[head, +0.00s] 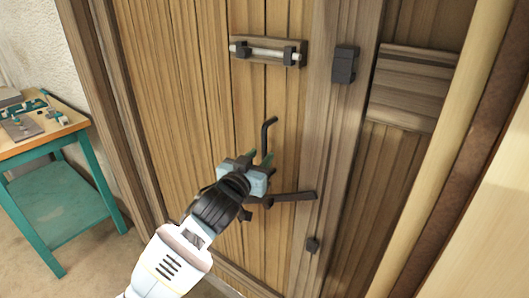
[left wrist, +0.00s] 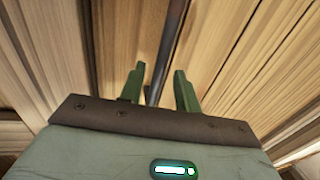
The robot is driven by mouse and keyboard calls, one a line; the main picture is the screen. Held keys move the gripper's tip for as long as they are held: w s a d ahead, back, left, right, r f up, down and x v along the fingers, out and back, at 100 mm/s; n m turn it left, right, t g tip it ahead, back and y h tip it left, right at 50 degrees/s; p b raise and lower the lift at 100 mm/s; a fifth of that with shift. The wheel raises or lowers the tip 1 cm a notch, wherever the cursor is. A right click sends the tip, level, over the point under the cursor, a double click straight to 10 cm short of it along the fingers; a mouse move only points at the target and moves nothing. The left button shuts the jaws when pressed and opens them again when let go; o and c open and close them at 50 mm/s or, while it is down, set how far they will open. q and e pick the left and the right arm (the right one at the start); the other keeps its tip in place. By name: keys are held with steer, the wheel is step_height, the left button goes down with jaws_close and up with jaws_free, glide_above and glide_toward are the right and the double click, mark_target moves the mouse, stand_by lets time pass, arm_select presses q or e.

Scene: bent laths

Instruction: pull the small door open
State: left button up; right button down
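The small door (head: 190,100) is of upright wooden planks and looks closed in its frame. A black bent handle (head: 266,135) stands out from it near the middle. My left gripper (head: 262,162) is at the handle's lower part. In the left wrist view its two green fingers (left wrist: 158,92) stand apart, with the dark handle rod (left wrist: 172,45) running down between them and a gap showing beside it. Whether a finger touches the rod I cannot tell. The handle's lower end is hidden. My right gripper is in neither view.
A metal bolt (head: 266,52) on the door ends short of a dark block (head: 344,64) on the frame. A teal-legged table (head: 60,137) stands at left.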

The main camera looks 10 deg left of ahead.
mark_target(263, 153)
arm_select(q)
steer(key=shift+w+d, duration=0.15)
steer(key=shift+w, duration=0.65)
steer(key=shift+w+d, duration=0.15)
steer(key=shift+w, duration=0.65)
jaws_close()
